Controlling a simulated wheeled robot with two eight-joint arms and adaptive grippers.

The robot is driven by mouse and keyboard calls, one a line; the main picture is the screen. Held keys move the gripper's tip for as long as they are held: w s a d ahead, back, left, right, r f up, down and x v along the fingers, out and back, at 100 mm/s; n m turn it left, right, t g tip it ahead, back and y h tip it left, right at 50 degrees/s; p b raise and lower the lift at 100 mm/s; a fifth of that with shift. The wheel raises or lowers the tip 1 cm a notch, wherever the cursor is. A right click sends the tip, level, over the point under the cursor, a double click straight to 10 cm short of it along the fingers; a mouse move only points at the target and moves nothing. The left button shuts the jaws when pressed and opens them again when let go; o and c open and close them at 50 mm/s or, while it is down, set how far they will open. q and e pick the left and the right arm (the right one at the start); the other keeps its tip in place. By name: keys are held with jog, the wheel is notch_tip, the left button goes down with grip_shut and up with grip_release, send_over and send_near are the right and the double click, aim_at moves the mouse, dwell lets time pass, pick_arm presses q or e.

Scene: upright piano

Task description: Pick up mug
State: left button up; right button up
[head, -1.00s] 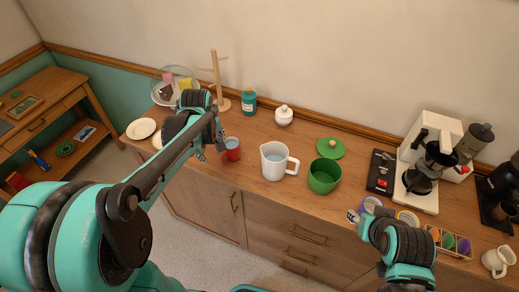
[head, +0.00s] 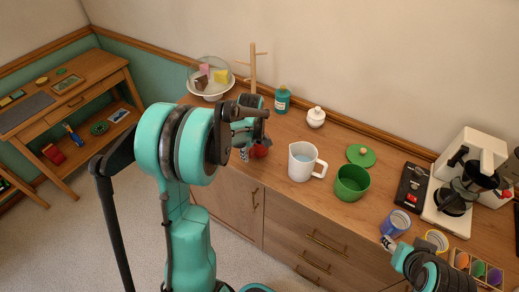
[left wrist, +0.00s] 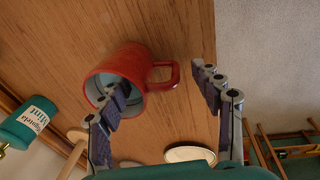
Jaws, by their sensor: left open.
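The red mug (head: 261,149) stands on the wooden counter and is mostly hidden behind my left gripper (head: 244,153) in the head view. In the left wrist view the mug (left wrist: 137,64) shows its open mouth and its handle, which points right. My left gripper (left wrist: 163,98) is open, with the handle between its fingers. One finger overlaps the mug's mouth; I cannot tell if it is inside or in front. The other finger is apart from the handle. My right gripper (head: 388,243) is near a blue-purple mug (head: 397,221); its jaws are too small to judge.
A white pitcher (head: 300,170) and a green pot (head: 345,190) stand right of the red mug. A teal bottle (head: 282,101), a wooden mug tree (head: 253,68) and a glass-covered dish (head: 206,93) are behind it. A coffee machine (head: 480,150) is at the right.

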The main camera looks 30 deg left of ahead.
pick_arm(q)
jog(key=shift+r, duration=0.1)
grip_shut()
jog(key=shift+r, duration=0.1)
jog(key=shift+r+p, duration=1.55)
jog(key=shift+r, duration=3.25)
